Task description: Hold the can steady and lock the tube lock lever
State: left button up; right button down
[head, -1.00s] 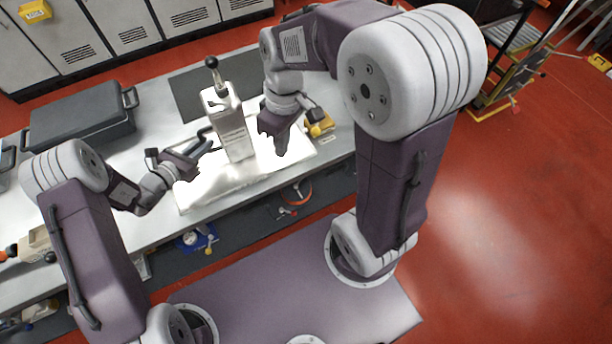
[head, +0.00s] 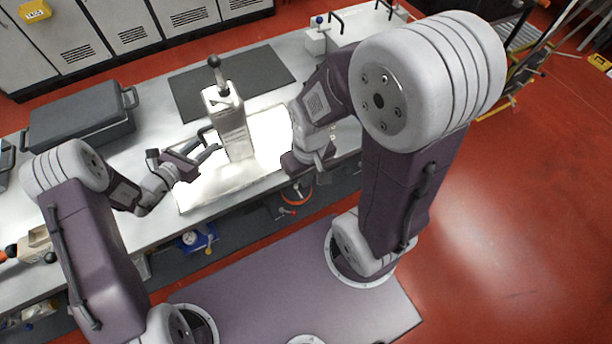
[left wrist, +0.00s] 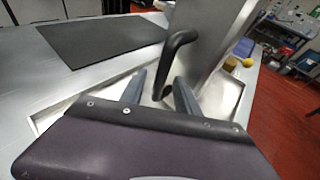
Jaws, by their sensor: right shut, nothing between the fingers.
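The can (head: 234,135) is a tall pale metal box standing upright on the bright tray (head: 190,200) on the bench. A lever with a black ball knob (head: 214,62) rises from its top; I cannot tell whether it is locked. The can's black side handle (head: 204,132) also shows in the left wrist view (left wrist: 178,46). My left gripper (head: 211,152) is open beside the can. In the left wrist view its fingers (left wrist: 160,90) are apart, with the handle's lower end between them. My right gripper (head: 296,163) is shut and empty, right of the can and apart from it.
A dark mat (head: 262,75) lies behind the can. A dark grey case (head: 80,118) stands at the left of the bench. A white box with a handle (head: 320,38) stands at the back right. Clamps hang under the bench's front edge.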

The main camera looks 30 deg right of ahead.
pick_arm(q)
jog(key=shift+w+r, duration=0.1)
jog(key=shift+a+r, duration=0.1)
jog(key=shift+a, duration=0.1)
jog(key=v, duration=1.1)
jog(key=shift+s+a, duration=0.15)
jog(key=shift+s, duration=0.25)
